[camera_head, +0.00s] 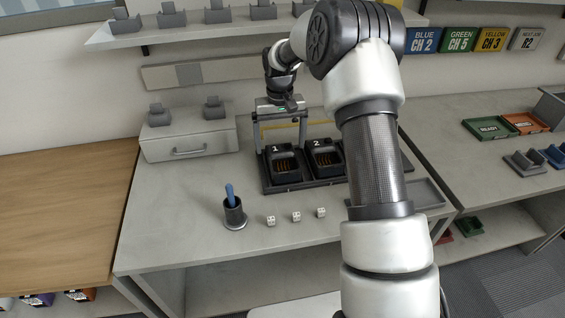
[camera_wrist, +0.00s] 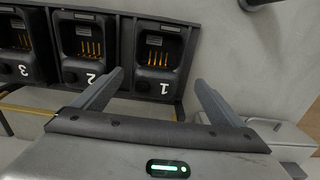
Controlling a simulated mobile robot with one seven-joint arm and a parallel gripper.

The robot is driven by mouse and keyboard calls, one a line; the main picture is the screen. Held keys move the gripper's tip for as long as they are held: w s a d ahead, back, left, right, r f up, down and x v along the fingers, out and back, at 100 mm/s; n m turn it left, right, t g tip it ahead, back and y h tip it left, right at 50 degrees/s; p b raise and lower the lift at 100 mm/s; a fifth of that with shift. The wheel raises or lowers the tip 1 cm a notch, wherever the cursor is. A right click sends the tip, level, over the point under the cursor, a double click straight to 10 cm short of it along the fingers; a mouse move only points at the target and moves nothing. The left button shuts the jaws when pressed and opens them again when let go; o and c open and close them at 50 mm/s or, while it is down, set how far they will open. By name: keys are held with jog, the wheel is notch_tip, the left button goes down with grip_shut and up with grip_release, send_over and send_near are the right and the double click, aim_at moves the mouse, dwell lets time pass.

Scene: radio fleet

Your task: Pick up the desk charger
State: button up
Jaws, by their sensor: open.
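Black charging cradles numbered 1, 2 and 3 sit in a dark rack on the grey desk. Cradle 1 (camera_head: 284,163) and cradle 2 (camera_head: 325,158) show in the head view; my arm hides the rest. The wrist view shows cradle 1 (camera_wrist: 158,50), cradle 2 (camera_wrist: 83,45) and cradle 3 (camera_wrist: 18,45), upside down, with empty bays and copper contacts. My gripper (camera_wrist: 159,78) is open and empty, above the rack's back side near cradle 1. Small grey stands (camera_head: 159,115) (camera_head: 214,108) sit on a drawer box. I cannot tell which object is the desk charger.
The grey drawer box (camera_head: 189,141) stands left of the rack. A dark cup (camera_head: 234,214) with a blue item and small white dice-like cubes (camera_head: 296,216) stand in front. More grey stands line the shelf (camera_head: 200,35) above. The desk's left front is clear.

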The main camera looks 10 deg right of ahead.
aim_at(283, 156)
jog(key=f, duration=0.4)
jog(key=shift+s+d, duration=0.2)
jog(key=shift+d, duration=0.15)
jog(key=shift+f, duration=0.4)
jog(key=shift+c, duration=0.4)
jog(key=shift+r, duration=0.1)
jog(key=c, duration=1.3)
